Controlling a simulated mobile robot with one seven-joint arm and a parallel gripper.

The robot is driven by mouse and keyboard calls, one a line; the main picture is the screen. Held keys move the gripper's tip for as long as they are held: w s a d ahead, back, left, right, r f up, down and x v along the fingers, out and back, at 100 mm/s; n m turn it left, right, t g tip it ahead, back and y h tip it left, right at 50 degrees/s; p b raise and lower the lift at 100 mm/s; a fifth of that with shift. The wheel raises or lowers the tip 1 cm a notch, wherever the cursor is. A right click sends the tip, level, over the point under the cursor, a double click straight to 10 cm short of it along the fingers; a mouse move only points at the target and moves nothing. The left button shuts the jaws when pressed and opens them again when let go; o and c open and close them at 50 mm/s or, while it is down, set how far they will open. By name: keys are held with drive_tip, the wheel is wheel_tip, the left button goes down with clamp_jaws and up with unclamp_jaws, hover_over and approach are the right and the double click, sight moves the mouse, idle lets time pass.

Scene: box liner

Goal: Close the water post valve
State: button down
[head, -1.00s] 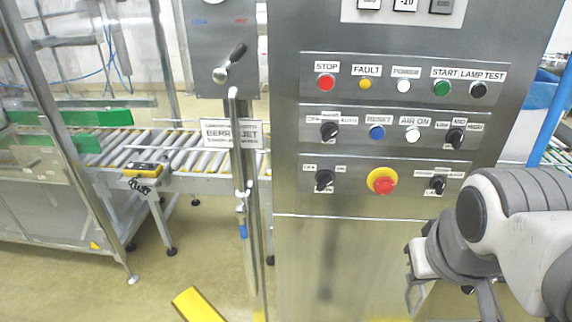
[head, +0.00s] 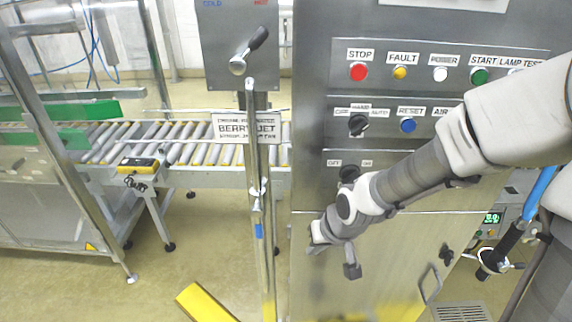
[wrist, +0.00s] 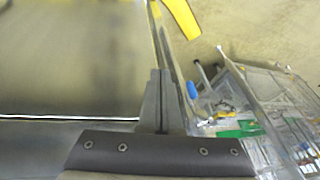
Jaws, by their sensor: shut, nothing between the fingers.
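The water post is a grey metal panel (head: 212,60) marked COLD and HOT on a steel pole. Its lever valve (head: 248,52) has a black handle tilted up and to the right, toward HOT. Lower on the pole is a small fitting with a blue handle (head: 259,230) hanging down; the blue piece also shows in the wrist view (wrist: 191,90). My gripper (head: 316,238) is in front of the cabinet, right of the pole and below the lever, apart from both. In the wrist view its fingers (wrist: 157,78) are together and empty.
The steel control cabinet (head: 400,235) with buttons and knobs stands right of the post, behind my arm. A roller conveyor (head: 185,150) is behind the post at left, beside a glazed machine frame (head: 60,170). A yellow floor piece (head: 205,303) lies near the pole's foot.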

sight(258, 222)
drive_tip(key=w+a+f+m+t+y+b, duration=0.1)
drive_tip(key=w+a+f+m+y+b, duration=0.1)
drive_tip(key=w+a+f+b, duration=0.5)
drive_tip(key=shift+w+a+f+m+t, duration=0.4)
drive_tip(key=shift+w+a+m, duration=0.2)
drive_tip(key=shift+w+a, duration=1.15)
drive_tip(key=shift+s+a, duration=0.25)
drive_tip(key=shift+a, duration=0.05)
